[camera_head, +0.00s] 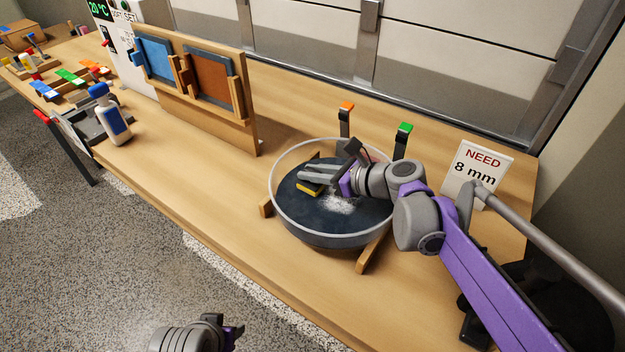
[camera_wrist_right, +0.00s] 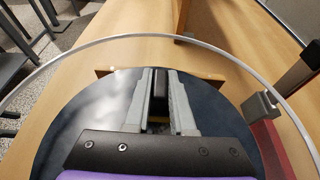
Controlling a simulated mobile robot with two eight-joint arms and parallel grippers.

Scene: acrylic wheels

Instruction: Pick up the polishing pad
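The polishing pad (camera_head: 309,188) appears to be the small yellow and dark block in the round, clear-walled basin (camera_head: 330,241). My right gripper (camera_head: 306,173) is down inside the basin, with its grey fingers over the pad and partly hiding it. In the right wrist view a black part (camera_wrist_right: 160,82), likely the pad's grip, stands between the two fingers. The fingers are apart with this part between them; I cannot tell whether they press on it. My left gripper (camera_head: 228,331) is at the bottom edge, away from the table, partly cut off; its finger gap is unclear.
White powder (camera_head: 340,205) lies on the basin's dark floor. Orange-topped (camera_head: 346,107) and green-topped (camera_head: 405,129) posts stand behind it. A "NEED 8 mm" sign (camera_head: 477,172) is at right, a wooden panel rack (camera_head: 206,95) and white bottle (camera_head: 113,120) at left. The table's front left is clear.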

